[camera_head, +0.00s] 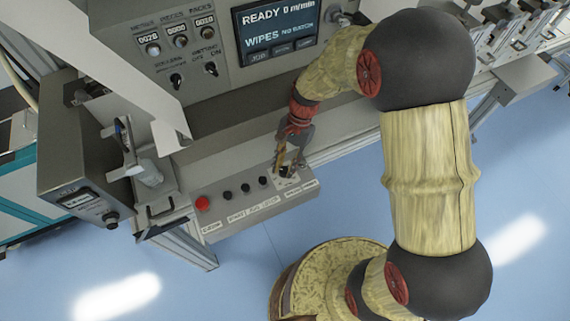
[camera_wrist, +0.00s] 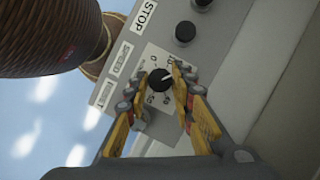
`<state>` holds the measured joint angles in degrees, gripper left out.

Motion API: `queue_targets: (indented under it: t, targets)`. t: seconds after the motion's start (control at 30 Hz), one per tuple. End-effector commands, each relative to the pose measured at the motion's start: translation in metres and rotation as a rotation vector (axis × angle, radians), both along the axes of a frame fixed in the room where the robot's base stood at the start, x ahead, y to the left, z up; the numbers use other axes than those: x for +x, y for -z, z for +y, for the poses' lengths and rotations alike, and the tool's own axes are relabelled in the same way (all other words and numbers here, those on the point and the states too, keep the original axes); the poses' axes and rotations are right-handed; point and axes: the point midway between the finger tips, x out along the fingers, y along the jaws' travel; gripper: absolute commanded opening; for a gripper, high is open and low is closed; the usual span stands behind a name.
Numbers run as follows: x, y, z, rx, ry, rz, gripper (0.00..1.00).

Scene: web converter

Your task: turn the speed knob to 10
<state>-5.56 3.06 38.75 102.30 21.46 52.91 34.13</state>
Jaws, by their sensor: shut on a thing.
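The speed knob (camera_wrist: 160,81) is a round black knob on a white dial plate, with a SPEED label (camera_wrist: 123,57) beside it. Its pale pointer mark faces the upper right in the wrist view. The small dial numbers are only partly readable. My gripper (camera_wrist: 161,83) has its yellow-sided fingers on either side of the knob and is shut on it. In the head view my gripper (camera_head: 287,168) is at the right end of the grey control box (camera_head: 225,220), and its fingers hide the knob.
A red button (camera_head: 203,203) and several black buttons (camera_head: 245,188) sit left of the knob on the same box. Behind stands a console with a display (camera_head: 278,35) reading READY 0 m/min. A grey boxed unit (camera_head: 75,165) stands at the left. Blue floor is open in front.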

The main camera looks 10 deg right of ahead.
Motion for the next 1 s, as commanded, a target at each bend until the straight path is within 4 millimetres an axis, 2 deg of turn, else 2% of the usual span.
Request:
queue_targets:
  t: [0.6, 1.0]
  targets:
    - [0.0017, -0.0018, 0.0032, 0.0, -0.49, 0.001, 0.0]
    - [0.0019, -0.0005, 0.0037, 0.0, -0.643, -0.001, 0.0]
